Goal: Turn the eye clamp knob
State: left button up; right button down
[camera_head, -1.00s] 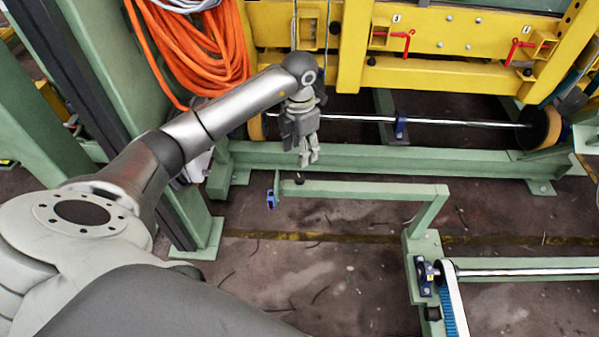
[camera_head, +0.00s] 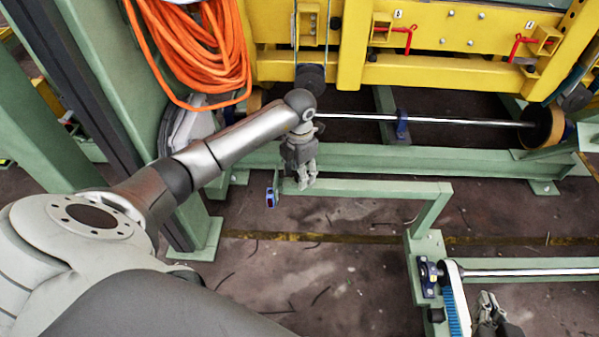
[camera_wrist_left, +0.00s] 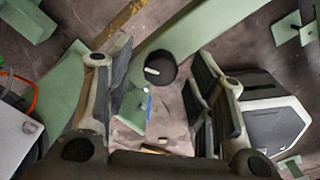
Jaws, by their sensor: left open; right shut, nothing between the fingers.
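A black round knob (camera_wrist_left: 160,69) sits on the green beam near its end in the left wrist view. It looks like the eye clamp knob. A small blue sensor (camera_head: 271,197) is at the left end of this beam in the head view. My left gripper (camera_head: 304,184) points down over the beam end and hides the knob there. In the left wrist view its open fingers (camera_wrist_left: 161,72) stand either side of the knob; I cannot tell whether they touch it. My right gripper (camera_head: 488,308) is shut and empty at the bottom right.
The green beam (camera_head: 370,189) runs right to a post. A belt and a steel roller shaft (camera_head: 530,272) lie at the lower right. A yellow frame with red handles (camera_head: 405,37) and a coil of orange hose (camera_head: 205,50) stand behind. Floor in front is open.

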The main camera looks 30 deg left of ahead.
pick_arm(q)
jog(key=shift+c, duration=0.4)
jog(key=c, duration=1)
